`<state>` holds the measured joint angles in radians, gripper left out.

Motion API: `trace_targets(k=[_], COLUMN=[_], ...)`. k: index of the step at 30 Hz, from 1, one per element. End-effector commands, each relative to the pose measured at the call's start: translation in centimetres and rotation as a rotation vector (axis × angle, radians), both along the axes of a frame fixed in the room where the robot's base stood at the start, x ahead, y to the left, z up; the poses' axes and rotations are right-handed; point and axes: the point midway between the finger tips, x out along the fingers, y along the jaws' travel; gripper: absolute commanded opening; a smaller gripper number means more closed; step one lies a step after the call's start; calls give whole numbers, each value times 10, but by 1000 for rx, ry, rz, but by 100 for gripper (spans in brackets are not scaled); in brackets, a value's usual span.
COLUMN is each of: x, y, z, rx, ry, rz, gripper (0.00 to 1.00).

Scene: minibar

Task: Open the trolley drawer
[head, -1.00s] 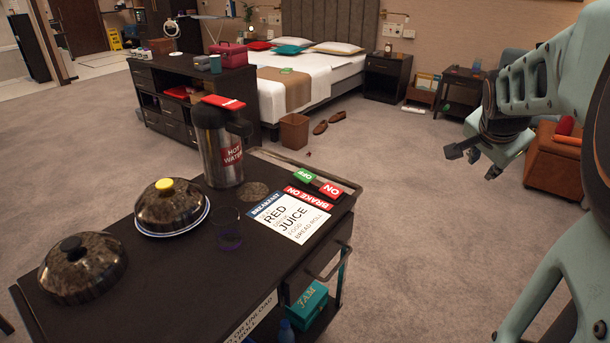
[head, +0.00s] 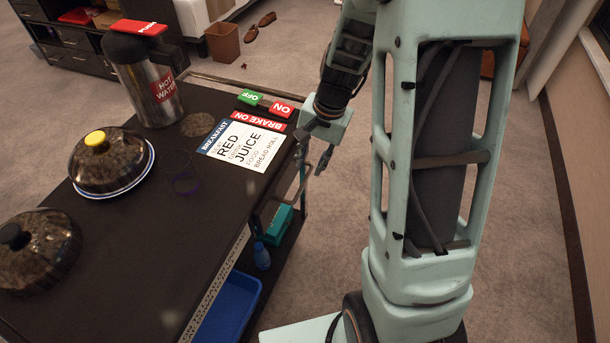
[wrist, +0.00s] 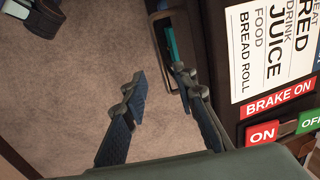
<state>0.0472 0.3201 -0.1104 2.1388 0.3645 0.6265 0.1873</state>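The dark trolley (head: 170,235) fills the left and middle of the head view. Its drawer handle (head: 268,210), a thin metal loop, sticks out from the end side below the printed card. The handle also shows in the wrist view (wrist: 153,28). The drawer looks shut, though its front is mostly hidden in the head view. My gripper (head: 318,160) is beside that end, close to the handle. In the wrist view its two fingers (wrist: 160,80) are apart with carpet showing between them. The right finger is close to the handle; whether they touch I cannot tell.
On the trolley top are a hot water flask (head: 145,80), domed covers (head: 112,160), a menu card (head: 243,143) and red and green brake labels (head: 265,104). A teal box (head: 274,226) and blue tray (head: 228,308) are lower down.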

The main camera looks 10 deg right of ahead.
Motion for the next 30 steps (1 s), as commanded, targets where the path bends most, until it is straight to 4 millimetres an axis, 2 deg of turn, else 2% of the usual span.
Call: trace_targets(k=[1,6,12,24,30], x=[0,4,8,9,9], y=[2,6,10,11,11], z=[-14,-45,-69,-75,-74], rx=[1,-1,-2,-3,-3], ry=[4,3,0,-2,-2], rz=[2,0,0,-1,-1], gripper=[26,26,26,26,4])
